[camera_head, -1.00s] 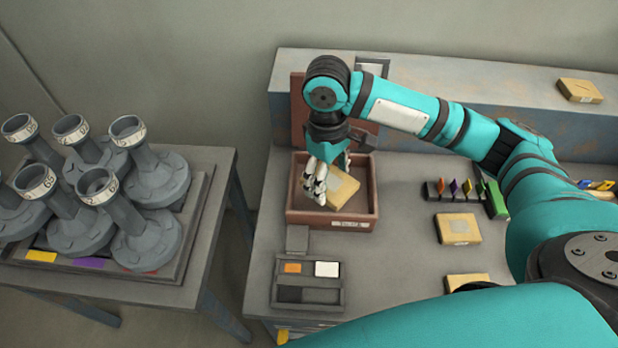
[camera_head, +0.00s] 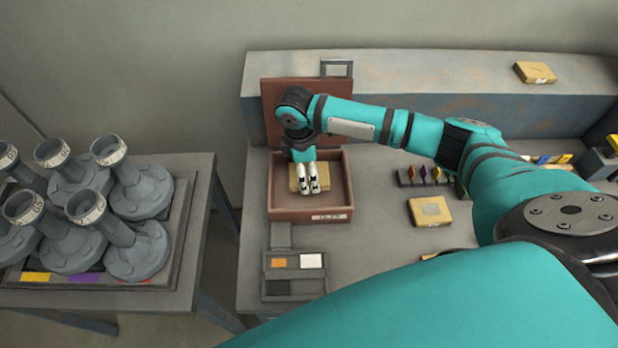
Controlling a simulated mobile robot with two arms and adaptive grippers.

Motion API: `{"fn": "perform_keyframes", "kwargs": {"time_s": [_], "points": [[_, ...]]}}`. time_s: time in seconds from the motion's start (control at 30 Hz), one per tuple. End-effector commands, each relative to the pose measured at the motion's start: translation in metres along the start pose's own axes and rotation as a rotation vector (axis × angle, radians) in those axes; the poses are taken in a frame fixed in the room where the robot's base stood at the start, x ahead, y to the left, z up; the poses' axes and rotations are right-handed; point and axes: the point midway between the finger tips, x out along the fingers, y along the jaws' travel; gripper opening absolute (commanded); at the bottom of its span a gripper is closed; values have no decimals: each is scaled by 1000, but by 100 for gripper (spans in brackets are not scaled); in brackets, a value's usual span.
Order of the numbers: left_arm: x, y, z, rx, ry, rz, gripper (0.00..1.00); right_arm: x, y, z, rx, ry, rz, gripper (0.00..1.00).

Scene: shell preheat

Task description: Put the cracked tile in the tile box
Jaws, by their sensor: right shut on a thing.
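No crack can be made out on the tile. The box stands open, with its lid (camera_head: 272,110) upright at the back. My left gripper is not in view.
Another tan tile (camera_head: 430,211) lies on the bench to the right, and one with a dark line (camera_head: 535,72) lies on the back ledge. A grey tray (camera_head: 295,275) with orange and white pieces sits before the box. Grey flanged parts (camera_head: 140,190) fill the left table.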

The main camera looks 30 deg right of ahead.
Motion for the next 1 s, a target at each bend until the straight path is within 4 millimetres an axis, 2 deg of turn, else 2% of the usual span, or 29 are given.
{"fn": "perform_keyframes", "kwargs": {"time_s": [0.3,0.67,0.7,0.87,1.0], "points": [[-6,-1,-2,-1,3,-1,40,36,0,-4,0,-1,1,28],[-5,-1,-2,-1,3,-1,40,41,0,-5,1,0,2,28],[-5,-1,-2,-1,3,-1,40,41,0,-5,0,-1,2,74],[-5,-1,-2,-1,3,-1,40,41,0,-5,1,-1,2,95],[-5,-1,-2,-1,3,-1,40,41,0,-4,1,-1,1,95]]}}
